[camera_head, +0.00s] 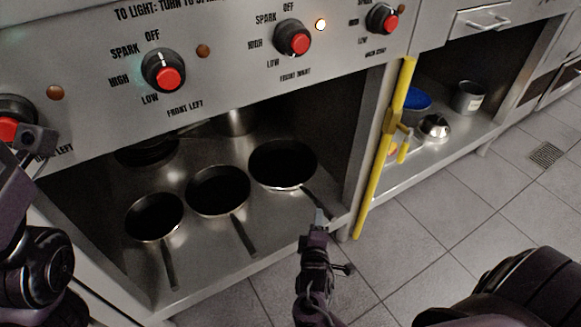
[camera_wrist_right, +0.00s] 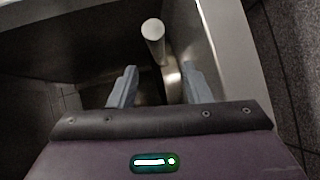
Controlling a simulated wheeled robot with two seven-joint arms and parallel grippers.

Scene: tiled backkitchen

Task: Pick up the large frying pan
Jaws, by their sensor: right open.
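The large frying pan (camera_head: 282,163), dark inside with a metal rim, is the rightmost of three pans on the steel shelf under the stove. Its handle points toward the front right edge of the shelf. My right gripper (camera_head: 319,217) is at the outer end of that handle and partly hides it. In the wrist view my right gripper (camera_wrist_right: 160,88) is open, with a pale rounded bar (camera_wrist_right: 153,32), apparently the handle, just beyond and between the fingertips. I cannot tell if they touch. My left gripper (camera_head: 36,141) is at the left edge by a red knob; its jaws are unclear.
A middle pan (camera_head: 218,190) and a small pan (camera_head: 154,216) lie to the left. A dark pan (camera_head: 146,152) and a pot (camera_head: 236,122) stand behind. The cabinet's side wall (camera_head: 362,140) and a yellow bar (camera_head: 385,150) are close on the right.

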